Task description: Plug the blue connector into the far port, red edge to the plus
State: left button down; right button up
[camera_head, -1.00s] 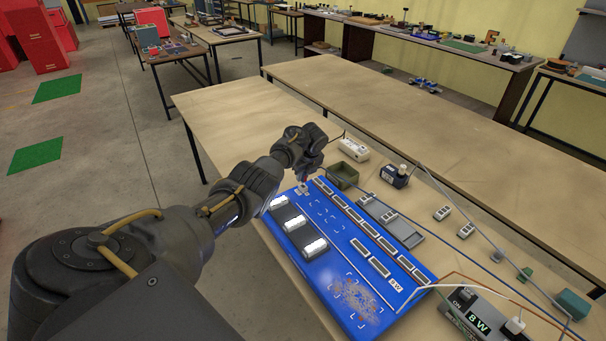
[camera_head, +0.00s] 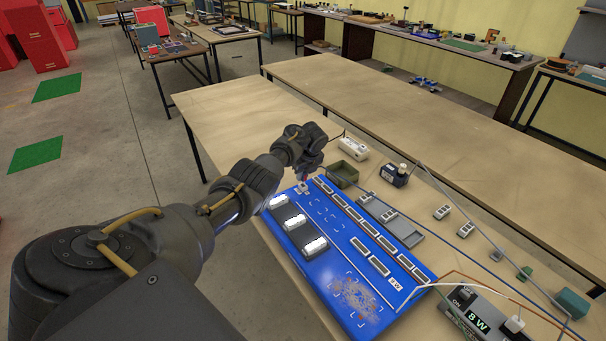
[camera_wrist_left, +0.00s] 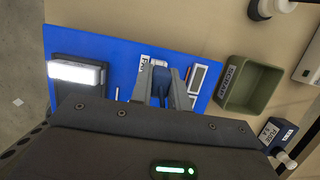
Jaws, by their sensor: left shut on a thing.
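The blue connector (camera_wrist_left: 161,84) sits between the fingers of my left gripper (camera_wrist_left: 161,90) in the left wrist view. My left gripper is shut on it, low over the far end of the blue board (camera_head: 345,290). A white port block (camera_wrist_left: 154,62) with dark print lies right at the connector's front end. It also shows under the left gripper (camera_head: 304,182) in the head view (camera_head: 303,189). I cannot tell whether the connector is inside the port or just above it. The red edge and the plus mark are too small or hidden to make out. My right gripper is not in view.
Lit white modules (camera_head: 296,222) sit on the board's left side. Just beyond the board are an olive bin (camera_head: 343,174), a grey tray (camera_head: 400,225) and a dark device (camera_head: 394,177). The table's far left is clear.

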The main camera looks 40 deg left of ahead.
aim_at(303, 181)
pick_arm(q)
jog(key=shift+f+b, duration=1.2)
jog(key=shift+f, duration=0.2)
jog(key=shift+s+d+f, duration=0.1)
jog(key=shift+s+f, duration=0.1)
